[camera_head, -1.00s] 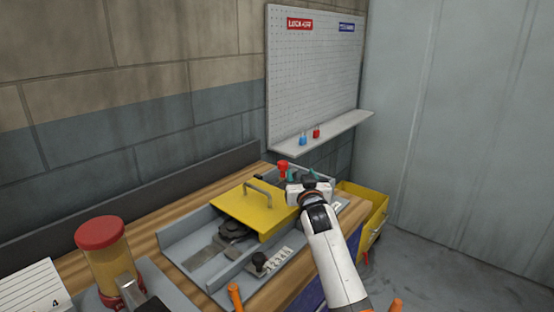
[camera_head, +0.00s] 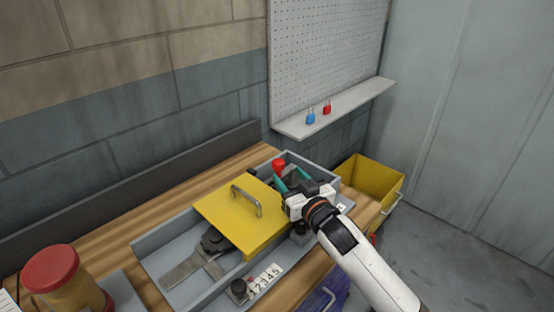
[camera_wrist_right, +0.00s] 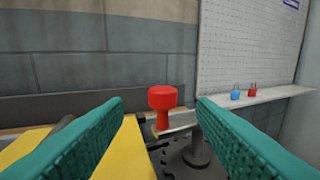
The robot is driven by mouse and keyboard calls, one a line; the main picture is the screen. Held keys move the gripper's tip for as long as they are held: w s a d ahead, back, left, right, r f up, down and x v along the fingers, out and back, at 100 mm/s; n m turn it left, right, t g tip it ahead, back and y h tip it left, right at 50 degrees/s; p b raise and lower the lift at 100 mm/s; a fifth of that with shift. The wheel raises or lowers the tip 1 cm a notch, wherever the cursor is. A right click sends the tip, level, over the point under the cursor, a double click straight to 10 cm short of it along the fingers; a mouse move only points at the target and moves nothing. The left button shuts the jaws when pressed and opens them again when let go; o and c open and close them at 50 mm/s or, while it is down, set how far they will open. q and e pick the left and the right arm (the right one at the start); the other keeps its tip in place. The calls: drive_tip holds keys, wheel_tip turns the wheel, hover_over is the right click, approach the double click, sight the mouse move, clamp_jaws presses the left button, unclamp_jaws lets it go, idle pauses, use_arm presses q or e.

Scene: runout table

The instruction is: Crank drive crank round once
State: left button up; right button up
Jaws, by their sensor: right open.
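The drive crank has a red knob (camera_head: 279,164), seen at the far right end of the grey tray on the bench. In the right wrist view the red knob (camera_wrist_right: 162,98) stands upright on a light crank arm (camera_wrist_right: 176,127), which joins a grey upright post (camera_wrist_right: 199,148). My right gripper (camera_head: 290,180) is open, its teal fingers pointing toward the knob. In the wrist view the knob shows between the two fingers, beyond their tips and not touched. The lower part of the crank is partly hidden by my gripper in the head view. My left gripper is not in view.
A yellow cover (camera_head: 238,218) with a handle lies over the grey tray (camera_head: 160,248), left of my gripper. A yellow bin (camera_head: 372,178) is at the right. A shelf (camera_head: 350,108) with blue and red padlocks is behind. A red-topped jar (camera_head: 62,285) stands front left.

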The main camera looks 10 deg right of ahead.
sight(281, 166)
drive_tip(key=x, duration=0.6)
drive_tip(key=shift+w+d+p, duration=0.15)
drive_tip(key=shift+w+p, duration=0.05)
drive_tip(key=shift+p, duration=0.1)
drive_tip(key=shift+w, duration=0.55)
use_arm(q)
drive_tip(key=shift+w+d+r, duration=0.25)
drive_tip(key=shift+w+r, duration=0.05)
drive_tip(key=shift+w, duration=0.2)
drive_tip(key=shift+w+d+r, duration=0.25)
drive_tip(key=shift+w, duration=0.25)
use_arm(e)
drive_tip(key=shift+f, duration=0.1)
drive_tip(key=shift+c, duration=0.6)
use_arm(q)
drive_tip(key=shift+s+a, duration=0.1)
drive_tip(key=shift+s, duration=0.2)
use_arm(e)
drive_tip(key=shift+a, duration=0.2)
clamp_jaws()
